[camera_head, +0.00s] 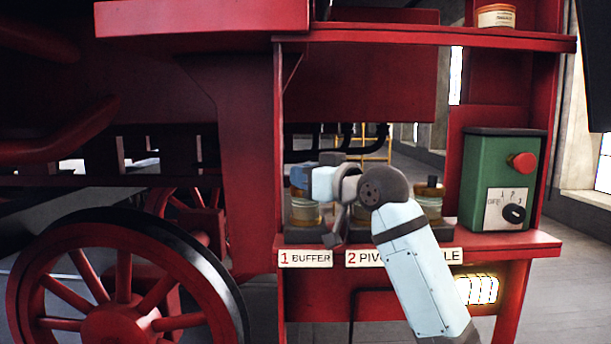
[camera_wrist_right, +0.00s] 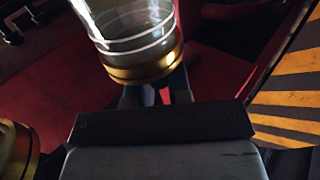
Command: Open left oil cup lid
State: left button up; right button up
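The left oil cup (camera_head: 306,214), a glass cup with brass trim, stands on the red shelf above the "1 BUFFER" label (camera_head: 305,258). My right gripper (camera_head: 299,178) is at the top of this cup and hides most of its lid. In the right wrist view a glass cup with a brass ring (camera_wrist_right: 145,66) is close to the camera. My right gripper's dark fingers (camera_wrist_right: 156,92) show partly behind that ring, with a narrow gap between them. Whether they hold anything is hidden. My left gripper is not in view.
Another oil cup (camera_head: 429,204) with a dark knob stands to the right. My right arm covers the middle of the shelf. A green control box (camera_head: 480,178) with a red button stands at the right end. A tin (camera_head: 496,16) sits on the upper ledge. A red wheel (camera_head: 118,318) is at lower left.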

jog(key=shift+r, duration=0.15)
grip_shut()
jog(key=shift+w+r+m+g+h, duration=0.4)
jog(key=shift+m+g+h, duration=0.2)
jog(key=shift+m+g, duration=0.2)
jog(key=shift+w+r+m+g+h, duration=0.4)
jog(key=shift+w+r+m+g, duration=0.1)
jog(key=shift+m+g, duration=0.3)
jog(key=m+g, duration=0.1)
jog(key=w+g+h, duration=0.1)
jog(key=shift+w+r+m+g, duration=0.25)
jog(key=shift+w+m+g, duration=0.05)
jog(key=shift+m+g, duration=0.1)
jog(key=shift+w+r+m+g, duration=0.1)
jog(key=shift+w+m+g, duration=0.55)
jog(key=shift+g, duration=0.25)
jog(key=shift+w+f+m+g+h, duration=0.1)
jog(key=shift+w+f+m+g, duration=0.15)
jog(key=shift+w+m+g, duration=0.55)
jog(key=shift+w+f+m+g+h, duration=0.1)
jog(key=shift+w+f+m+g, duration=0.2)
jog(key=shift+g, duration=0.95)
jog(key=shift+w+f+m+g+h, duration=0.15)
jog(key=shift+w+m+g, duration=0.45)
jog(key=shift+g, duration=0.45)
jog(key=shift+f, duration=0.1)
